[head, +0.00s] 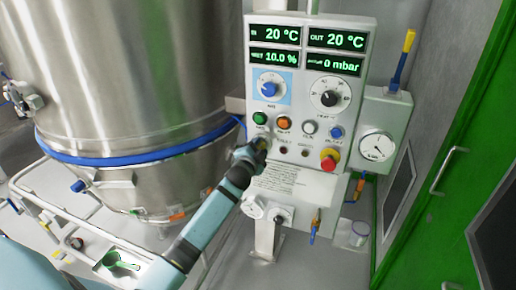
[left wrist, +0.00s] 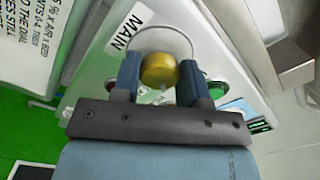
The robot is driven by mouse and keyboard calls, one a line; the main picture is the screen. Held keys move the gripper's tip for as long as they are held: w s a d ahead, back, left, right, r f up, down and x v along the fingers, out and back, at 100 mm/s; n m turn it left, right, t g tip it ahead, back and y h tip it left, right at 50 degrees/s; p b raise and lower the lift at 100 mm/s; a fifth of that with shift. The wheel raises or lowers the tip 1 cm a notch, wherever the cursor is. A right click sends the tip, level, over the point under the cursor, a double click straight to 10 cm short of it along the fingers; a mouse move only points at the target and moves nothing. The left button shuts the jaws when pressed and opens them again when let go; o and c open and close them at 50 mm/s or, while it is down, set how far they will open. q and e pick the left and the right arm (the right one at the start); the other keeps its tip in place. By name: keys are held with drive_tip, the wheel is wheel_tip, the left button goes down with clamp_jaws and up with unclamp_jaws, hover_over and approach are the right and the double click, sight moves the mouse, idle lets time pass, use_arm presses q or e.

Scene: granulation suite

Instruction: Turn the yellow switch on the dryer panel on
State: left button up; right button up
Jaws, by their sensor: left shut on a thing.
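The dryer panel (head: 299,105) is a pale box on a post, with lit green displays, two dials and a row of coloured buttons. My left gripper (head: 258,148) is at the panel's lower left, below the green button. In the left wrist view the yellow switch (left wrist: 160,70) is a round knob beside a MAIN label (left wrist: 129,27). The two fingers of my left gripper close on it from both sides. In the head view the gripper mostly covers the switch, so its setting cannot be read. My right gripper is not in view.
A red emergency button (head: 329,159) and a blue button (head: 336,132) are to the right. A large steel vessel (head: 120,80) with a blue band stands at left, beside a rail and a tray with a green scoop (head: 121,261). A green door (head: 455,130) is at right.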

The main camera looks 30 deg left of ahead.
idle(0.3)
use_arm(q)
drive_tip(key=o, duration=0.9)
drive_tip(key=shift+o, duration=0.2)
drive_tip(key=shift+s, duration=0.1)
drive_tip(key=b+v, duration=0.2)
drive_tip(key=v, duration=1.1)
drive_tip(key=shift+s, duration=0.35)
drive_tip(key=shift+f, duration=0.1)
drive_tip(key=s+d+f+n+g+h+p, duration=0.4)
drive_tip(key=s+d+f+n+g+h, duration=0.1)
drive_tip(key=s+d+f, duration=1.5)
drive_tip(key=s+g+h, duration=0.1)
drive_tip(key=s+h, duration=0.1)
drive_tip(key=s, duration=0.2)
drive_tip(key=shift+d+f+n+h, duration=0.3)
drive_tip(key=shift+d+f+n, duration=0.05)
drive_tip(key=shift+n, duration=0.05)
